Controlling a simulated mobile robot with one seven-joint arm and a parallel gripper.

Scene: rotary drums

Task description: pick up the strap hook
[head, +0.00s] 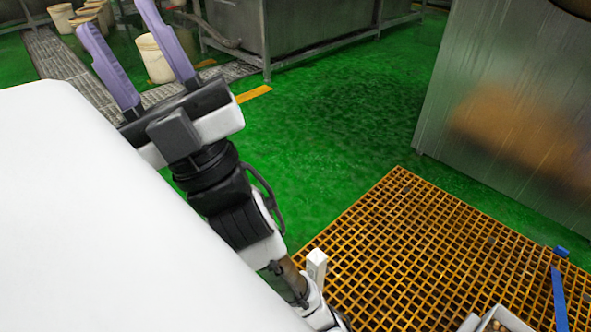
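My gripper (112,14) is at the upper left of the head view, with two purple fingers held apart. It is open, and nothing shows between the fingers. I cannot make out a strap hook in this view. A long blue piece (558,300) lies on the yellow grating at the lower right; I cannot tell what it is. A smaller blue piece (561,252) lies just above it, near the grating's edge. My gripper is far from both.
The yellow grating (400,235) covers the lower right. A light box (503,319) with small contents is cut off below. A steel cabinet (500,110) stands right, a steel tank (310,30) behind. Pale buckets (154,60) stand upper left. Green floor (330,130) between is clear.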

